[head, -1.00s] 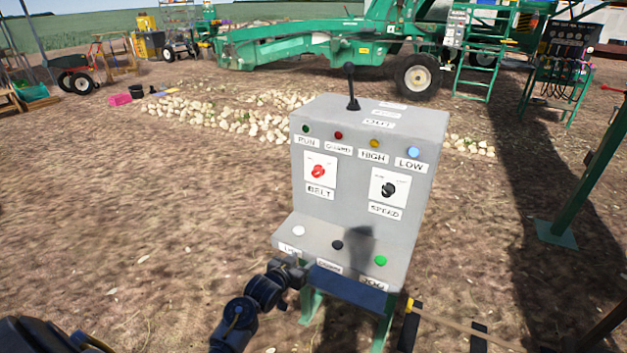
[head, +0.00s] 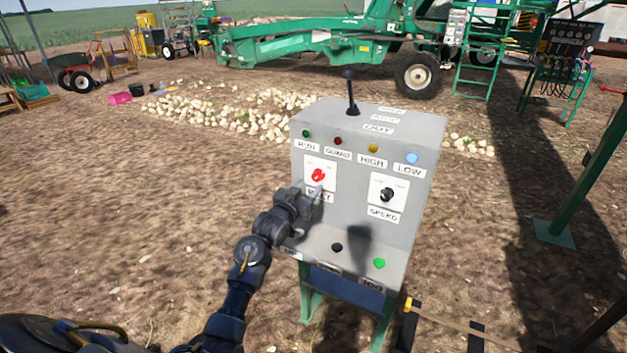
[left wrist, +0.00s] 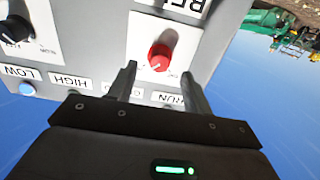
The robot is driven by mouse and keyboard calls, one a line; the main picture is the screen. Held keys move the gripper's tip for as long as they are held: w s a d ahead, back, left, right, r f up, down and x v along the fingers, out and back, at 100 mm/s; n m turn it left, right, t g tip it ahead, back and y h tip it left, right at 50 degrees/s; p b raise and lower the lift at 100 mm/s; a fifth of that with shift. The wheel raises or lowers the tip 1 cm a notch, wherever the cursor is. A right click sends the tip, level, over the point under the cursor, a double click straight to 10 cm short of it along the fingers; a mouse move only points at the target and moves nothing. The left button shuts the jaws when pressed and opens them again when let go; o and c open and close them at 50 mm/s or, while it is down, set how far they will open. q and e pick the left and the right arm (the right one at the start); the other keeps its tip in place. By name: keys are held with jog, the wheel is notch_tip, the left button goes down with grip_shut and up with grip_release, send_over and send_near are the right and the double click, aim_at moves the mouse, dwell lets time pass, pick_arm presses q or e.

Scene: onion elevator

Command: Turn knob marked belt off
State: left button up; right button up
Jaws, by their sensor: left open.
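The red belt knob (head: 318,175) sits on a white plate on the upright face of the grey control box (head: 345,228). The BELT label below it is partly covered by my left gripper (head: 318,190). In the left wrist view, which is upside down, the red knob (left wrist: 159,58) shows between and beyond the two fingertips of my left gripper (left wrist: 158,72). The fingers are open, one on each side of the knob in the picture. I cannot tell whether they touch it. My right gripper is not in view.
The black speed knob (head: 387,195) is to the right on the same face. A black lever (head: 350,92) stands on top of the box. The green button (head: 379,263) and a dark button (head: 337,247) are on the lower ledge. Open dirt lies to the left.

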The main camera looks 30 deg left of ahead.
aim_at(315, 179)
pick_arm(q)
jog(key=shift+w, duration=2.1)
jog(key=c, duration=1)
